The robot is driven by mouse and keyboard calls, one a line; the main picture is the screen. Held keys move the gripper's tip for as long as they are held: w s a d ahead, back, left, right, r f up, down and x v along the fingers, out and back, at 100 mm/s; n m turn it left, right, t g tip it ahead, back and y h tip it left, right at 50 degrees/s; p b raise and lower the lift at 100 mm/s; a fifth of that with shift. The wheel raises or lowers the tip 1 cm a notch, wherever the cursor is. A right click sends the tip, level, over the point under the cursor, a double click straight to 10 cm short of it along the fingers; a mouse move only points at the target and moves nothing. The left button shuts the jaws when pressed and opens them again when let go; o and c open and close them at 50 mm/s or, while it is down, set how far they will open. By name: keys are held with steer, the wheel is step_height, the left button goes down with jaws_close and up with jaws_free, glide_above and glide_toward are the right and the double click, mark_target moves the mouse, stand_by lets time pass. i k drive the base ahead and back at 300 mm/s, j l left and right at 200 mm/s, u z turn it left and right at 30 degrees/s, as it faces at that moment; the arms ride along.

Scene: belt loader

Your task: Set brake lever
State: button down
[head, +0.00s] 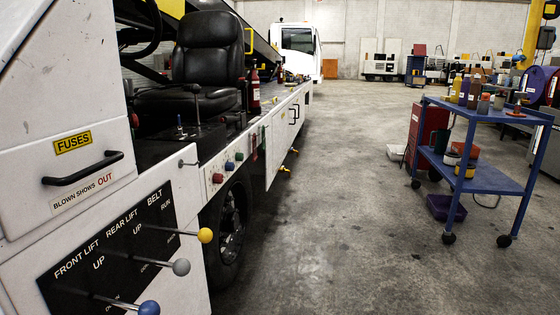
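The white belt loader (30,110) fills the left side of the head view. No lever carries a readable brake label, so I cannot tell which is the brake lever. A tall thin lever (196,107) stands on the dark deck beside the black seat (209,50). A shorter lever (180,126) stands just left of it. Three levers stick out from the black panel (120,240): one with a yellow knob (205,235), one with a grey knob (181,267) and one with a blue knob (149,308). My gripper is not in view.
A row of red, blue and green knobs (229,166) lines the loader's side above a wheel (231,222). A blue cart (470,175) with bottles and cans stands at right, beside a red cabinet (428,130). The concrete floor (340,220) between loader and cart is clear.

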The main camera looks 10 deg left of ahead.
mark_target(224, 119)
steer(key=i+u, duration=0.15)
steer(key=i, duration=0.35)
steer(key=i+l+u, duration=0.1)
steer(key=i, duration=0.35)
steer(key=i+l+u, duration=0.15)
steer(key=i, duration=0.35)
steer(key=i+l+u, duration=0.1)
steer(key=i, duration=0.35)
steer(key=i+l+u, duration=0.15)
steer(key=i+l, duration=0.2)
steer(key=i, duration=0.15)
